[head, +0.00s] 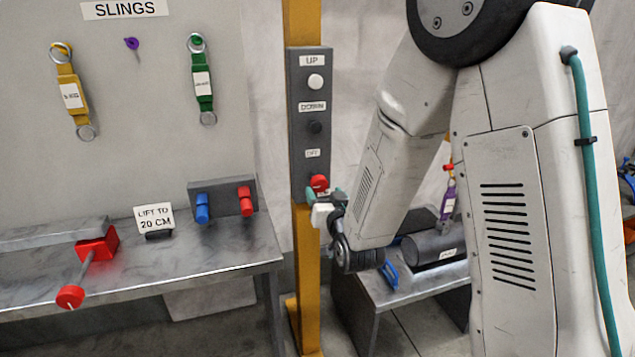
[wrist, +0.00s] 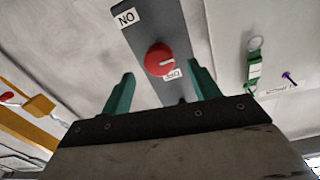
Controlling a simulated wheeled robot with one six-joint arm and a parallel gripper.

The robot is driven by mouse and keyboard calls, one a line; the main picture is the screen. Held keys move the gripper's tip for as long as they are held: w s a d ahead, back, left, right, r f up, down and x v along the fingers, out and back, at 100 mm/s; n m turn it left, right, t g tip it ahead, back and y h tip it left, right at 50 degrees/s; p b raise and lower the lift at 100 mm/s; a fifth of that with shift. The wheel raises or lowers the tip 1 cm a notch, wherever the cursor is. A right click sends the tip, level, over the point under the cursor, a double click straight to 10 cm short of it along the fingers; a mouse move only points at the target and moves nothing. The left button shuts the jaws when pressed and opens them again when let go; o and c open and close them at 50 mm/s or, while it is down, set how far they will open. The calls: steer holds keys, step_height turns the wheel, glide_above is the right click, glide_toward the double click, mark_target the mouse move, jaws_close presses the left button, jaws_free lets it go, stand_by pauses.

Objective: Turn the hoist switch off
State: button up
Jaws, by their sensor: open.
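The hoist switch is a round red knob (head: 319,183) low on the grey control panel (head: 298,100) on the yellow post. In the wrist view the red knob (wrist: 158,59) has a small white mark on its right part. An upside-down ON label (wrist: 127,17) lies at its upper left, and an OFF label (wrist: 172,75) close at its lower right. My gripper (head: 322,200) is at the panel's lower end, partly covering the knob. In the wrist view my gripper (wrist: 160,75) is open, its teal fingers on either side of the knob. Contact cannot be told.
Above the knob are a white UP button (head: 316,81) and a dark DOWN button (head: 315,127). A low table with a dark cylinder (head: 434,248) stands behind my arm.

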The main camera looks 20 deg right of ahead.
mark_target(321, 186)
steer(key=w, duration=0.7)
steer(key=shift+w+d, duration=0.1)
steer(key=shift+w, duration=0.1)
steer(key=c, duration=1)
